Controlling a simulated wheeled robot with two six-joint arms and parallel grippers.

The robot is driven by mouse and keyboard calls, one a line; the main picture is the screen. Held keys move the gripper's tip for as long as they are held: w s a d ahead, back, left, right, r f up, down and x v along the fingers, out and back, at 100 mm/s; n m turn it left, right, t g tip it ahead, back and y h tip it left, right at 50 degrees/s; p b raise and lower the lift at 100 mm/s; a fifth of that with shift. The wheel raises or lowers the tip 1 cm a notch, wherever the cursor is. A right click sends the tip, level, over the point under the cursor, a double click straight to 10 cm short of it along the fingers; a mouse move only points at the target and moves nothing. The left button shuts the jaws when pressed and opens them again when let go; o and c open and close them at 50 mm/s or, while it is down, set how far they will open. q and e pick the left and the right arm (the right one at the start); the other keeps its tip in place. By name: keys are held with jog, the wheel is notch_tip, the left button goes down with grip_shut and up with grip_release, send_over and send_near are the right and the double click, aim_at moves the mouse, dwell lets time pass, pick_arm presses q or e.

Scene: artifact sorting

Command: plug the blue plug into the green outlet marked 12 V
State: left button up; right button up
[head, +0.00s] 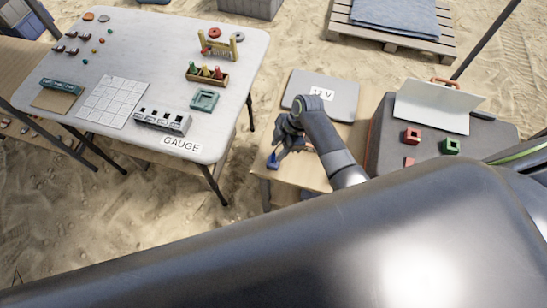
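A small blue plug (272,161) shows at the left edge of the small wooden table, right by the fingertips of my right gripper (280,153). The gripper points down at it; its fingers are small and partly hidden by the wrist, so I cannot tell whether they are closed on the plug. A green outlet (450,146) sits on the dark case at the right, beside a red outlet (412,136). A "12 V" label (322,94) lies on a grey flat case (343,88), apart from the outlets. My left gripper is not in view.
A white lid or panel (437,106) stands behind the outlets on the dark case (385,130). A smaller red piece (408,162) is in front of the red outlet. The large white table (140,60) at left holds many small objects and a "GAUGE" label (181,144).

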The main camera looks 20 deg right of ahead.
aim_at(275, 154)
jog(key=shift+x, duration=2.65)
jog(key=shift+d, duration=0.15)
grip_shut()
